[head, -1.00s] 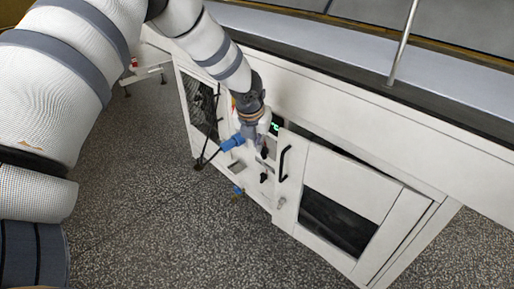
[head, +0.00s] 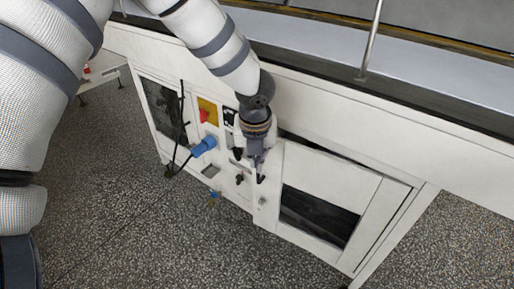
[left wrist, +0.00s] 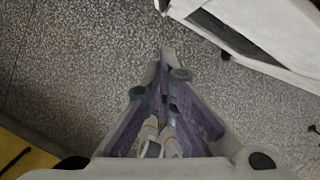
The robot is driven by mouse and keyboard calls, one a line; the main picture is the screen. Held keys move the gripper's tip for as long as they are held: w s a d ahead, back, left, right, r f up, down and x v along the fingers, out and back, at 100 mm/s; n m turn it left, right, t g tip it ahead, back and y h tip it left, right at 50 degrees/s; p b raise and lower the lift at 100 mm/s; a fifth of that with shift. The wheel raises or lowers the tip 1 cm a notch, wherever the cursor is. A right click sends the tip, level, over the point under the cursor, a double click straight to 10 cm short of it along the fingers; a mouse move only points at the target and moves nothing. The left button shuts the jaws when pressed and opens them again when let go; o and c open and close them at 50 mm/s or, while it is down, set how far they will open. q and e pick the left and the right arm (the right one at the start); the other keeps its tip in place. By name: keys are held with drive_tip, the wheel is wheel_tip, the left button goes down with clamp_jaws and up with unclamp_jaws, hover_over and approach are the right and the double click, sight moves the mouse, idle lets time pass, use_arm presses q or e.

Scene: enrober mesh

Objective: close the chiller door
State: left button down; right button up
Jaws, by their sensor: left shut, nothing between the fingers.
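The chiller door (head: 333,172) is a white panel with a dark window in the cabinet under the machine. A dark gap along its top edge, wider to the left, shows it standing slightly ajar. My left gripper (head: 256,170) is shut and empty, pointing down at the left edge of the door and hiding the black handle. I cannot tell whether it touches the door. In the left wrist view its purple-padded fingers (left wrist: 165,58) meet at the tips above the speckled floor. A white panel (left wrist: 265,30) shows at upper right there. My right gripper is out of view.
Left of the door is a control panel with a blue plug (head: 203,146) and a yellow-and-red switch (head: 207,112). A thin metal post (head: 372,40) rises from the conveyor edge above. The speckled floor (head: 150,230) in front is clear.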

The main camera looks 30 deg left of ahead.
use_arm(q)
drive_tip(key=w+a+f+b, duration=0.1)
drive_tip(key=w+a+f, duration=0.1)
drive_tip(key=w+f, duration=0.2)
drive_tip(key=shift+a, duration=0.2)
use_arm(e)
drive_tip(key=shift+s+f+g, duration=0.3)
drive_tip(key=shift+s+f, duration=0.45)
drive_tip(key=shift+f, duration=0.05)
use_arm(q)
drive_tip(key=shift+f, duration=0.1)
